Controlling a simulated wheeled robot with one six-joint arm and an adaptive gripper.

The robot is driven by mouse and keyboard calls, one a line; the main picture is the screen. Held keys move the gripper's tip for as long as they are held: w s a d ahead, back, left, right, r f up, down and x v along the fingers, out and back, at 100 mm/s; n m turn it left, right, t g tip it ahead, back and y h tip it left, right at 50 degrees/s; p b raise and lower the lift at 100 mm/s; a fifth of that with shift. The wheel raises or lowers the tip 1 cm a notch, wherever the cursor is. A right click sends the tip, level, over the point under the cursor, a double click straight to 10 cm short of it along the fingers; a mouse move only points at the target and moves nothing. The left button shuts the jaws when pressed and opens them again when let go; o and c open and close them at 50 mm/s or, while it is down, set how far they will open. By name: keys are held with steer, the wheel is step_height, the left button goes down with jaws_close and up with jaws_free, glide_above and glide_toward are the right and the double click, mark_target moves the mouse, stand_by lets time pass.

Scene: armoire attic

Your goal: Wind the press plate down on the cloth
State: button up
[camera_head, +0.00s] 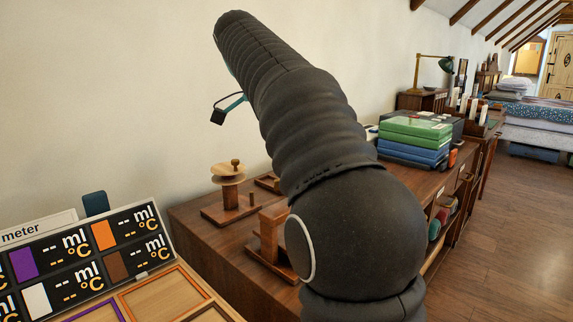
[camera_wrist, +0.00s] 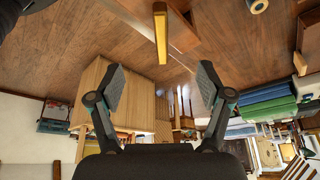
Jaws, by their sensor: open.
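In the head view, a wooden stand with a pale round disc and a small knob on top (camera_head: 228,190) sits on the brown cabinet. Right of it is a wooden upright block on a base (camera_head: 270,238), partly behind my arm. I cannot tell for certain which is the press, and I cannot make out the press plate or the cloth. In the wrist view my gripper (camera_wrist: 163,88) is open, with nothing between its fingers. A yellow-faced wooden bar (camera_wrist: 160,33) stands out beyond the fingertips, toward the top of the picture.
The cabinet top (camera_head: 208,236) carries green and blue boxes (camera_head: 412,140) to the right of my arm. A display panel (camera_head: 85,258) and a divided wooden tray (camera_head: 165,293) are at the lower left. Wooden floor (camera_head: 510,220) lies open on the right.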

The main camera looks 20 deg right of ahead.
steer(key=shift+o, duration=0.8)
steer(key=shift+m+t, duration=0.4)
steer(key=s+d, duration=0.1)
steer(key=s+r, duration=0.1)
steer(key=s+d+b, duration=0.1)
steer(key=s, duration=0.1)
steer(key=shift+d+r, duration=0.3)
steer(key=shift+r, duration=0.1)
steer(key=s+r+n+t+y+b, duration=0.2)
steer(key=s+r+n+t, duration=0.1)
steer(key=n, duration=0.7)
steer(key=w+f+n+b, duration=0.1)
steer(key=w+f+n, duration=0.1)
steer(key=f+n, duration=0.1)
steer(key=w+f+n+t+b, duration=0.1)
steer(key=w+f+n, duration=0.1)
steer(key=f, duration=0.3)
steer(key=w+f+n+b, duration=0.1)
steer(key=w+f+n, duration=0.1)
steer(key=f+n, duration=0.2)
steer(key=shift+w+a+t+y, duration=0.35)
steer(key=shift+t+y, duration=0.05)
steer(key=shift+r, duration=0.1)
steer(key=c, duration=0.8)
